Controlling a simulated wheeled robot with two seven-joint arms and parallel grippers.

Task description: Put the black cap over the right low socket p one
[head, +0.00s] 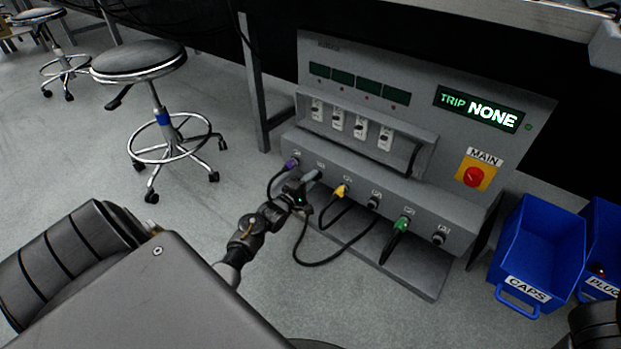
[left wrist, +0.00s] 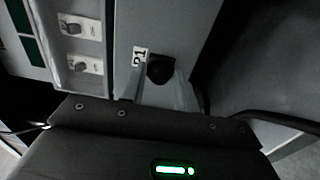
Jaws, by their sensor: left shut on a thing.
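The black cap (left wrist: 160,68) sits between the two fingers of my left gripper (left wrist: 158,92) in the left wrist view, right beside a white label reading P1 (left wrist: 140,57). The gripper is shut on it. The socket itself is hidden behind the cap, and I cannot tell whether the cap is fully seated. In the head view my left gripper (head: 306,183) is at the lower socket row of the grey panel (head: 450,200), between the purple plug (head: 291,164) and the yellow plug (head: 341,190). My right gripper is not in view.
A blue CAPS bin (head: 540,245) and a PLUGS bin stand at right. A stool (head: 140,62) stands at left. The display reads TRIP NONE.

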